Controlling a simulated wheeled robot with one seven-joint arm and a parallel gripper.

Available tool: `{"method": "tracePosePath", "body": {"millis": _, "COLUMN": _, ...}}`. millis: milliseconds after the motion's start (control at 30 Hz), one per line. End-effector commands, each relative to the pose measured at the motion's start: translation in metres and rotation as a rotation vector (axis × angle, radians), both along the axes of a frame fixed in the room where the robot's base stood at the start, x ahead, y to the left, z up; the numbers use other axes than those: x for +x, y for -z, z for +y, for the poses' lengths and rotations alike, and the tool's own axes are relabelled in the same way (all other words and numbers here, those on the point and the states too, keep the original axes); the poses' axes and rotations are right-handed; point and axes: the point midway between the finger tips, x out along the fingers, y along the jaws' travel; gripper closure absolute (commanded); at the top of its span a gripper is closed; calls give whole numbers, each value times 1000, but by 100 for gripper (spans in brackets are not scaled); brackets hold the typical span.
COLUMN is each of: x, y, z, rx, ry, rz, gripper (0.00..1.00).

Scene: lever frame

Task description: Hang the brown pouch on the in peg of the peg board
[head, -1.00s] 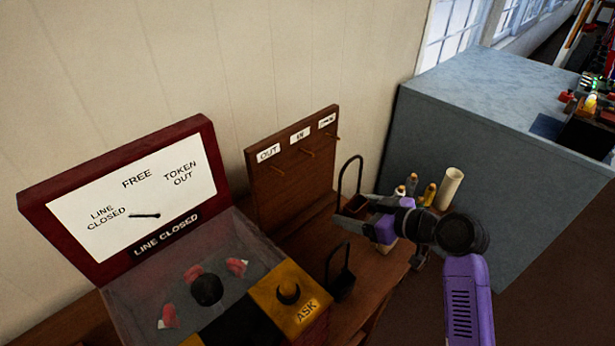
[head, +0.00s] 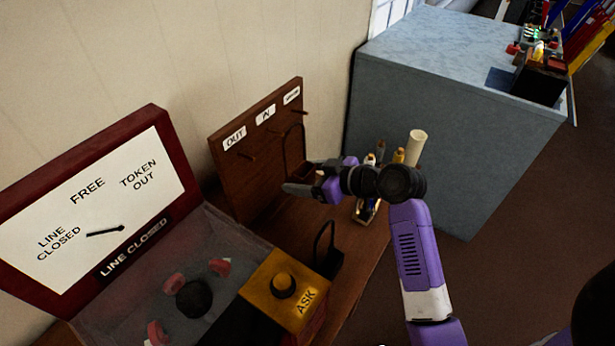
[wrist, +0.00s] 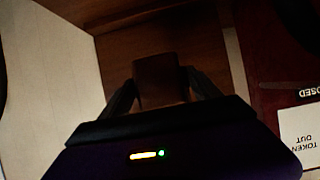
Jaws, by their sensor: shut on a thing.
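My gripper (head: 308,188) is shut on the brown pouch (head: 303,171), just in front of the peg board's right part. The pouch's dark loop rises above it, overlapping the board in the head view; I cannot tell whether it touches a peg. The wrist view shows the brown pouch (wrist: 158,80) between my gripper's fingers (wrist: 155,95). The brown peg board (head: 240,190) has OUT, IN and a third, unreadable label along its top. The in peg (head: 270,131) sticks out below the IN label (head: 266,114), left of the loop. The pouch's lower part is partly hidden by my gripper.
Several bottles and a pale tube (head: 416,147) stand behind my arm. The red-framed instrument (head: 110,195) and yellow ASK box (head: 285,285) are left and front. A blue-grey cabinet (head: 460,140) stands right.

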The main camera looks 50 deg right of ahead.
Motion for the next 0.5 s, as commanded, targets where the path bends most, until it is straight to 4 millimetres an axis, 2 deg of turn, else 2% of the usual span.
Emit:
{"method": "tracePosePath", "body": {"millis": 333, "x": 14, "y": 14, "z": 0, "rx": -1, "ry": 0, "rz": -3, "gripper": 63}}
{"method": "tracePosePath", "body": {"millis": 500, "x": 24, "y": 12, "z": 1, "rx": -1, "ry": 0, "rz": -3, "gripper": 63}}
